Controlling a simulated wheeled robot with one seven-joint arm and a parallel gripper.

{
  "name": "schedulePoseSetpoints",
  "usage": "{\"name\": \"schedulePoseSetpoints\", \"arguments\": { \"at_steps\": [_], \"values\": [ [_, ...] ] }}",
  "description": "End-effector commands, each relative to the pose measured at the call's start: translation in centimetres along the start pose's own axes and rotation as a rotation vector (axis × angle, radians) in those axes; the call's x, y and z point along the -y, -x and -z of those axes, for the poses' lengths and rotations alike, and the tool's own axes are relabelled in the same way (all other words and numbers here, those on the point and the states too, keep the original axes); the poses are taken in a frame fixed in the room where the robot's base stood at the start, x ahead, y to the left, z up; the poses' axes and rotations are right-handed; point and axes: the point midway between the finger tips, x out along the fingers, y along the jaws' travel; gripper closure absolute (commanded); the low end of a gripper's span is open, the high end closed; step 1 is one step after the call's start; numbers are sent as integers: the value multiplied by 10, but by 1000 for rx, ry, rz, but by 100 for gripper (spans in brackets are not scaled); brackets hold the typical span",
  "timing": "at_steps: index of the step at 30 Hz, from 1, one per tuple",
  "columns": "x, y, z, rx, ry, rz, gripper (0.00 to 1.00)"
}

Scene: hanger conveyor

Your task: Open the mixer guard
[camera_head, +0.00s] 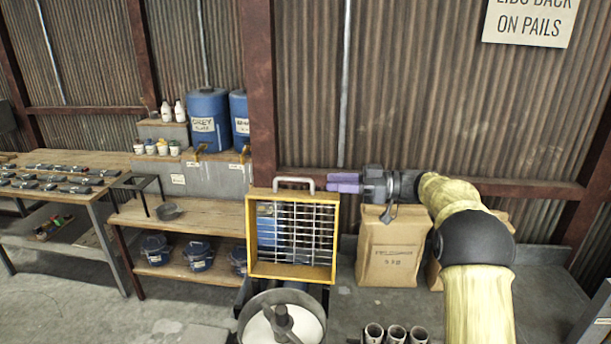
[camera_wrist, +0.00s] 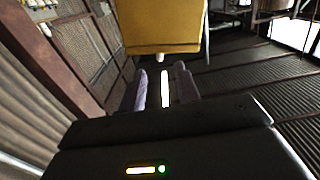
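The mixer guard (camera_head: 250,232) is a yellow square frame with a metal wire grid and a grey handle (camera_head: 293,181) on its top edge. It stands upright above and behind the round metal mixer bowl (camera_head: 309,300). The yellow guard (camera_wrist: 163,28) fills the top middle there, beyond the fingertips. A pale strip shows between the fingers; I cannot tell what it is.
A paper sack (camera_head: 390,250) stands right of the guard, below my arm. Metal cups (camera_head: 396,334) stand at the bottom. Left are a wooden shelf (camera_head: 195,217) with blue pails, blue drums (camera_head: 209,108) and a workbench (camera_head: 95,162). The corrugated wall is close behind.

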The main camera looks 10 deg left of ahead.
Motion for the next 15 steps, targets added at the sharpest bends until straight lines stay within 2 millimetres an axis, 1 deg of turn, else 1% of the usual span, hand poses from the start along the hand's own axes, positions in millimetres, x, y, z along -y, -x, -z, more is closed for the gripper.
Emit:
{"name": "schedulePoseSetpoints", "arguments": {
  "at_steps": [1, 3, 9, 12, 15],
  "values": [
    [1, -10, 3, -1, -2, 4, 67],
    [1, -23, 3, -1, -2, 3, 67],
    [0, -57, 3, 0, -2, 2, 67],
    [0, -70, 2, 0, -1, 2, 67],
    [0, -78, 1, 0, -1, 1, 67]
  ]
}}
